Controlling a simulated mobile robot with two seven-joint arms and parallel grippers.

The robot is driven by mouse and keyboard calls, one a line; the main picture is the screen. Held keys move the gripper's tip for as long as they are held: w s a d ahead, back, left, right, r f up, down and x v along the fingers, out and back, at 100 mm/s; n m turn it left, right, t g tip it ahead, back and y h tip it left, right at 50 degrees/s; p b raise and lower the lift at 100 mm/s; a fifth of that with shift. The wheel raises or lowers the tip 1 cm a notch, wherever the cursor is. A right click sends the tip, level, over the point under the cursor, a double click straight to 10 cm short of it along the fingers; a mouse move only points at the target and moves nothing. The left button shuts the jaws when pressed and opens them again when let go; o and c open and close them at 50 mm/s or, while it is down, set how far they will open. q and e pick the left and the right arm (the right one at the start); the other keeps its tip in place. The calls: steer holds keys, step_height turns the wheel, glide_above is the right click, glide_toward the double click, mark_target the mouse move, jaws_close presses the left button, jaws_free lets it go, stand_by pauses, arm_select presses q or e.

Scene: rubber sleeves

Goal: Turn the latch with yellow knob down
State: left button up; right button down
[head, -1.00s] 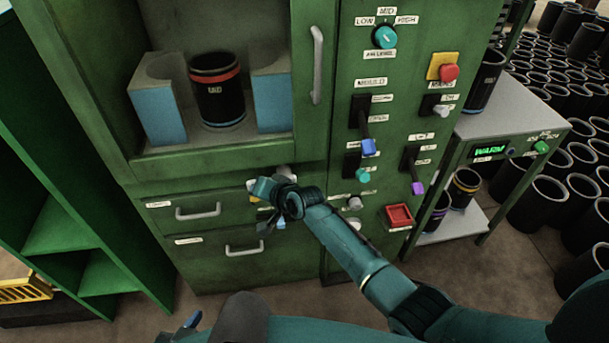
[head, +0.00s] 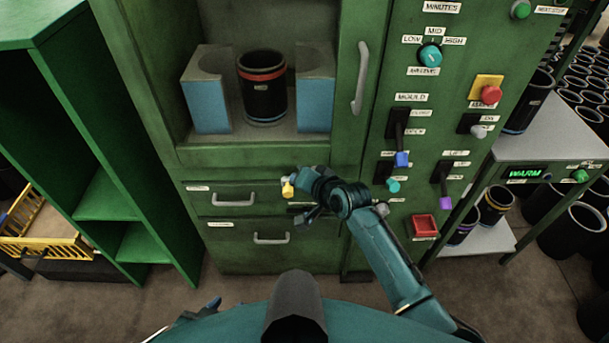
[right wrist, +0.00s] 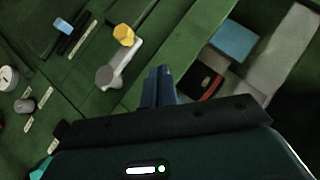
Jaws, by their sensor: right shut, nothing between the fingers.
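The yellow knob (head: 288,188) shows at the left of my right gripper in the head view, by the upper drawer on the green machine's front. In the right wrist view the yellow knob (right wrist: 123,36) sits on one end of a pale latch arm (right wrist: 116,58), with a grey round part at the other end. My right gripper (head: 310,213) is shut and empty; its fingertips (right wrist: 158,75) appear beside the latch, apart from the knob. It hides part of the latch in the head view. My left gripper (head: 210,306) is barely visible low at the left; its jaws are unclear.
The control panel right of the latch carries a blue-handled lever (head: 402,159), a purple-handled lever (head: 446,202) and a red square button (head: 424,226). A drawer handle (head: 233,200) is at left. A red-banded black sleeve (head: 263,88) stands in the recess above.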

steer(key=shift+s+d+r, duration=0.25)
steer(key=shift+s+r, duration=0.45)
steer(key=shift+s, duration=0.05)
steer(key=shift+s+d+r, duration=0.25)
steer(key=shift+s+r, duration=0.45)
arm_select(q)
steer(key=shift+r, duration=0.1)
arm_select(e)
steer(key=s+d+f+n+h, duration=0.1)
steer(key=s+d+f+n, duration=0.1)
steer(key=s, duration=0.6)
steer(key=s+d+f+n+h, duration=0.1)
steer(key=s+d+f+n, duration=0.1)
steer(key=s+d+f, duration=0.3)
steer(key=s+d+f+n+h, duration=0.1)
steer(key=s+d+f+n, duration=0.1)
steer(key=s+d+f, duration=0.2)
steer(key=s+d, duration=0.3)
steer(key=s, duration=0.4)
steer(key=shift+d+n+h, duration=0.25)
steer(key=shift+n+h, duration=0.05)
steer(key=shift+h, duration=0.1)
arm_select(q)
steer(key=shift+s, duration=0.1)
arm_select(e)
steer(key=shift+f, duration=0.1)
arm_select(q)
steer(key=shift+c, duration=0.6)
